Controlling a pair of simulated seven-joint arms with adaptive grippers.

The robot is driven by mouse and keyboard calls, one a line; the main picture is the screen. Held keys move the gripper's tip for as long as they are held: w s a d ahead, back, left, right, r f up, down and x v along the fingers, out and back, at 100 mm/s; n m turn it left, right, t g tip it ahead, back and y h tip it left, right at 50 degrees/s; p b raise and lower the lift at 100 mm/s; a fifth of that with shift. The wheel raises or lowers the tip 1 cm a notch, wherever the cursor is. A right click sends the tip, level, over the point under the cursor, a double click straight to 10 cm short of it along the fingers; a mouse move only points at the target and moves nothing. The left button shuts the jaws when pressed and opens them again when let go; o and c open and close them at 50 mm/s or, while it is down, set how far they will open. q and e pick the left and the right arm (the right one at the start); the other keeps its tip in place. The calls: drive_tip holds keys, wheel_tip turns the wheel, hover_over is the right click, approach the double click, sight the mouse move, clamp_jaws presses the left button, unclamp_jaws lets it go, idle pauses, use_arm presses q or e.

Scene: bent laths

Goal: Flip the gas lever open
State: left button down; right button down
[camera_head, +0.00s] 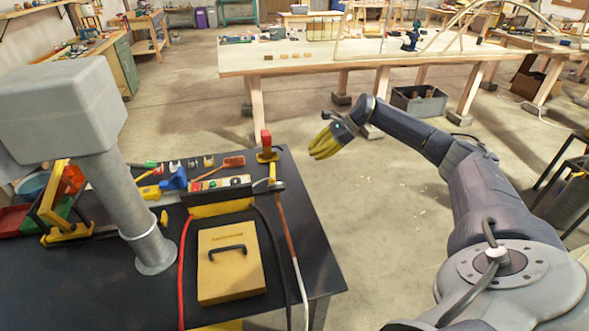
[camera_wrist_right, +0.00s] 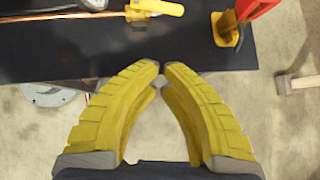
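A yellow lever-like handle (camera_wrist_right: 158,8) sits on a copper-coloured pipe at the top of the right wrist view. In the head view a yellow piece (camera_head: 272,176) stands at the top of the copper-coloured line, near the black table's right edge; I take it for the gas lever, but its exact position is too small to tell. My right gripper (camera_head: 325,143) hangs over the floor right of the table. In the right wrist view its yellow fingers (camera_wrist_right: 162,70) meet almost tip to tip with nothing between them, apart from the handle. My left gripper is out of view.
A red-topped yellow stand (camera_head: 266,146) is at the table's back right corner; it also shows in the wrist view (camera_wrist_right: 230,30). A yellow box (camera_head: 230,280) with a black handle and a grey column (camera_head: 147,225) occupy the black table (camera_head: 325,275). Open floor lies right.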

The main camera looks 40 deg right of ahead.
sight(273, 172)
drive_tip(key=shift+m, duration=0.3)
drive_tip(key=x, duration=1)
drive_tip(key=shift+w+a+f, duration=0.1)
drive_tip(key=shift+w+a, duration=0.65)
drive_tip(key=shift+a, duration=0.3)
drive_tip(key=shift+w+a, duration=0.45)
drive_tip(key=shift+a, duration=0.15)
